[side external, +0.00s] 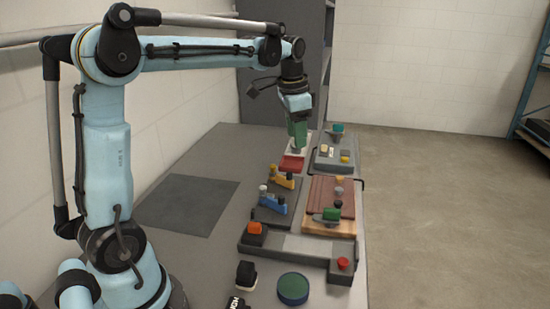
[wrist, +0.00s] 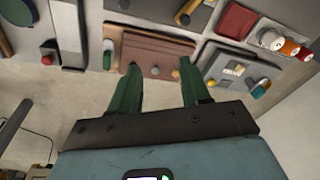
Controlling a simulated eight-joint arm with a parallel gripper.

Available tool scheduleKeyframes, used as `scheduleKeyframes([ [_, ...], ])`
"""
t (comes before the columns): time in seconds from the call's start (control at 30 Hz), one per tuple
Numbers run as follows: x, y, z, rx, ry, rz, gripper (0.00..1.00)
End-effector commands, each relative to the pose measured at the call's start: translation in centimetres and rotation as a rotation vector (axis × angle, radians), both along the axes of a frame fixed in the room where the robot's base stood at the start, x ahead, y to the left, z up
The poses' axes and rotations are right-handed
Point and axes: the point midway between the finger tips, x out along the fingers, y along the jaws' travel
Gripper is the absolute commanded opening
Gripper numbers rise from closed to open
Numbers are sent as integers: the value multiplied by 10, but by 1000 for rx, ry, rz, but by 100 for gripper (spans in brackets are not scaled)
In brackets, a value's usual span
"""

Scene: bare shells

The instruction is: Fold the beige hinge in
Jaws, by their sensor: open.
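My gripper (side external: 297,146) has green fingers and points down above the far part of the table. In the wrist view my gripper (wrist: 160,66) is open, with nothing between its two separated fingers. I cannot surely pick out a beige hinge. A dark panel (side external: 262,215) carries a yellow hinged piece (side external: 282,182) and a blue one (side external: 279,204). A brown board on a light wooden base (side external: 318,227) stands to its right; the brown board (side external: 327,192) also shows beyond the fingers in the wrist view (wrist: 155,52).
A red block (side external: 291,163) lies below my gripper. A grey panel with knobs (side external: 323,157) stands at the back right. The table's left side is clear around a dark mat (side external: 186,204).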

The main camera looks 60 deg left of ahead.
Motion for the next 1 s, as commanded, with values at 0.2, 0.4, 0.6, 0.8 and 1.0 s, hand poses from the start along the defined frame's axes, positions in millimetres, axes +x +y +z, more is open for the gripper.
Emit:
scheduleKeyframes([
  [0.2,23,45,-15,-21,110,-75,46],
  [0.4,28,62,-24,-37,154,-111,46],
  [0.6,28,63,-36,-39,160,-116,46],
  [0.8,28,63,-67,-39,158,-115,46],
  [1.0,28,63,-104,-39,157,-115,46],
])
